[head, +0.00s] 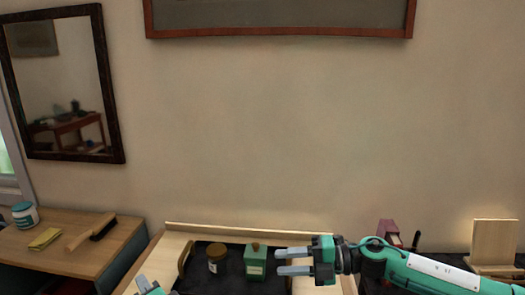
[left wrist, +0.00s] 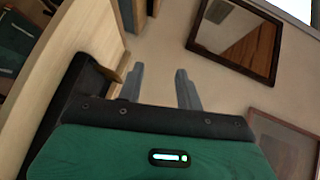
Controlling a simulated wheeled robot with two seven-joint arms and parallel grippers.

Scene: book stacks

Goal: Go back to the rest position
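My right gripper (head: 294,262) reaches in from the right over the table, its two pale fingers pointing left and held apart with nothing between them. Its green arm lies low across the right of the head view. Only a small tip of my left gripper (head: 150,286) shows at the bottom edge of the head view. In the left wrist view my left gripper (left wrist: 159,78) has its two grey fingers apart, with only wall between them.
A dark tray (head: 196,277) on the light wooden table holds a brown-lidded jar (head: 216,258) and a green canister (head: 256,263), close to my right fingers. A side desk (head: 60,258) carries a brush (head: 92,231), a yellow cloth (head: 45,238) and a white jar (head: 25,215). A wooden stand (head: 494,243) is at right.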

